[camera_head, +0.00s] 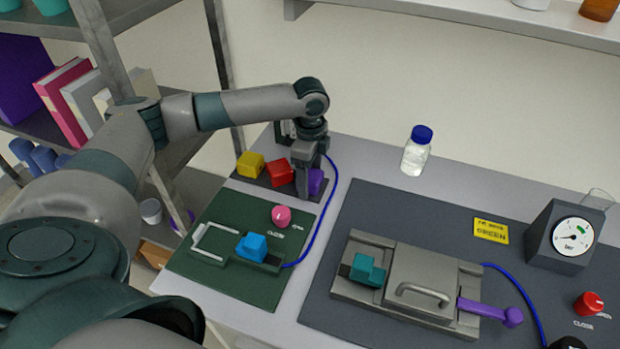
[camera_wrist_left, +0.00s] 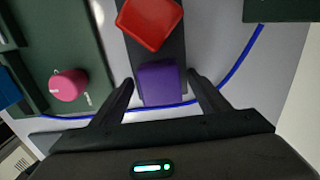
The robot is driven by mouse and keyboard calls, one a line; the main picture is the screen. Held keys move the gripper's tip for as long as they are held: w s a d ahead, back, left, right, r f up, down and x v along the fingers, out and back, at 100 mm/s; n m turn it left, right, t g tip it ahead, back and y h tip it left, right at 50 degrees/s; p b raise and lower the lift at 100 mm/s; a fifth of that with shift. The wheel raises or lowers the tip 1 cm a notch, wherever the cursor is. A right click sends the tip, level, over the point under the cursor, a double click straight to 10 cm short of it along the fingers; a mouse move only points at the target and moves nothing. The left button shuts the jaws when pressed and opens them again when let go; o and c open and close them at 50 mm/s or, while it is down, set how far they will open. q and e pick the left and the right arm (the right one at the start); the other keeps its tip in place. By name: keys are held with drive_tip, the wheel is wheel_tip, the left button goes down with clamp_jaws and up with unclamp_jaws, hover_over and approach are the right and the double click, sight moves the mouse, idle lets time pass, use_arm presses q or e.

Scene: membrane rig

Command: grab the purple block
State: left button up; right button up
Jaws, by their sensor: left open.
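The purple block (camera_head: 316,181) sits at the right end of a dark strip, partly hidden behind my left gripper in the head view. In the left wrist view the purple block (camera_wrist_left: 160,84) lies between the two open fingers. My left gripper (camera_head: 303,187) points down over it; its fingertips (camera_wrist_left: 161,82) show on either side of the block, with a gap visible on each side. Whether the fingers reach down to the block's height is hard to tell. My right gripper is not in view.
A red block (camera_head: 279,173) and a yellow block (camera_head: 250,164) stand on the same strip, to the left. A blue cable (camera_head: 330,205) runs close by the purple block. A green board (camera_head: 215,274) with a pink knob (camera_head: 282,216) lies in front. A blue-capped bottle (camera_head: 415,154) stands right.

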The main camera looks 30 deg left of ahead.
sight(313, 176)
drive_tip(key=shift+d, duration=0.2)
use_arm(q)
drive_tip(key=c, duration=1.3)
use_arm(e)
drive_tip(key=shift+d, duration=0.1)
use_arm(q)
drive_tip(key=shift+r, duration=0.1)
drive_tip(key=shift+r+b, duration=0.3)
drive_tip(key=shift+r, duration=0.15)
drive_tip(key=r, duration=0.1)
drive_tip(key=d+r+b, duration=0.1)
drive_tip(key=r, duration=0.1)
drive_tip(key=shift+r, duration=0.15)
drive_tip(key=shift+s+d+r+b, duration=0.2)
drive_tip(key=shift+d+r+b, duration=0.3)
drive_tip(key=shift+d+r, duration=0.95)
drive_tip(key=shift+s+d+r+b, duration=0.25)
drive_tip(key=shift+d+r+b, duration=0.45)
drive_tip(key=shift+d, duration=1.4)
drive_tip(key=shift+s+d+r+b, duration=0.2)
drive_tip(key=shift+d+r+b, duration=0.15)
drive_tip(key=shift+d+r, duration=1.15)
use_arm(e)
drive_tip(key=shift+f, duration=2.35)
use_arm(q)
drive_tip(key=shift+d+f, duration=0.25)
drive_tip(key=shift+f, duration=0.1)
